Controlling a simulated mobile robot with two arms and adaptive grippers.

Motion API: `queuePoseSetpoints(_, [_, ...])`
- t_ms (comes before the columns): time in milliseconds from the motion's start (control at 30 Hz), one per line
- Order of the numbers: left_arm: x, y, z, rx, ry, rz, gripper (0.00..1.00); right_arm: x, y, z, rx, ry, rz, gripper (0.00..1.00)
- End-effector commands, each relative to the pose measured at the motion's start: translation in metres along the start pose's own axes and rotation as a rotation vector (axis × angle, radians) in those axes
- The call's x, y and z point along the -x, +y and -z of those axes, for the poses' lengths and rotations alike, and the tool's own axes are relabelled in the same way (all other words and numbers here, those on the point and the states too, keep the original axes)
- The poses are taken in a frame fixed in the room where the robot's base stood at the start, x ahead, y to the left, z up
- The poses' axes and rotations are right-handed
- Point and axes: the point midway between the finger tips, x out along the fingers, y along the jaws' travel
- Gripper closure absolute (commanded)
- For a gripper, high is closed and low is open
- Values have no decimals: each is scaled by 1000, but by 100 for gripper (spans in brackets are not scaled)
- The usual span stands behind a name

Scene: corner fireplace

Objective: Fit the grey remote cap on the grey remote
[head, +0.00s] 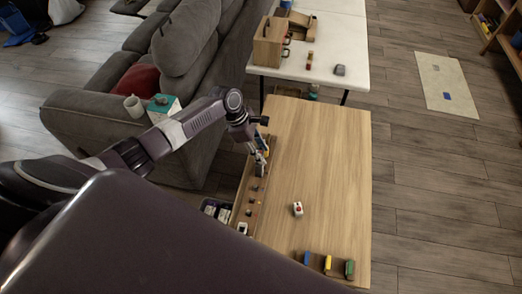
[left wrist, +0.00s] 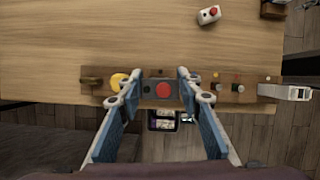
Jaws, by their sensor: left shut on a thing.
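My left gripper (head: 262,157) reaches down over the wooden strip along the left edge of the wooden table. In the left wrist view its blue fingers (left wrist: 160,88) are closed on the sides of a dark grey piece with a red round button and a small dark dot (left wrist: 149,90). It looks like the grey remote or its cap; I cannot tell which. I cannot tell whether it touches the strip (left wrist: 205,90) below. A small white piece with a red button (head: 297,209) lies on the table; it also shows in the left wrist view (left wrist: 209,15). My right gripper is out of view.
Blue, yellow and green blocks (head: 328,264) stand at the table's front edge. A dark tray (head: 217,211) sits beside the table's left edge. The wooden table's middle (head: 315,150) is clear.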

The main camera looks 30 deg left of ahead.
Motion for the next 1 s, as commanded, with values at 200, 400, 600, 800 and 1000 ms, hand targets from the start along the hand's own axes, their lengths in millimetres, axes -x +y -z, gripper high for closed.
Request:
queuePoseSetpoints(200, [0,0,0,0,0,0,87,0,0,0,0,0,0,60])
queuePoseSetpoints(400, [0,0,0,-1,0,0,87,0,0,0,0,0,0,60])
queuePoseSetpoints(600, [-1,0,0,0,0,0,87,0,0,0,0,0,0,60])
queuePoseSetpoints(800, [-4,0,2,-1,0,0,87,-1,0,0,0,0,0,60])
queuePoseSetpoints(1000, [-6,0,3,-1,0,0,87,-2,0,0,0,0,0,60])
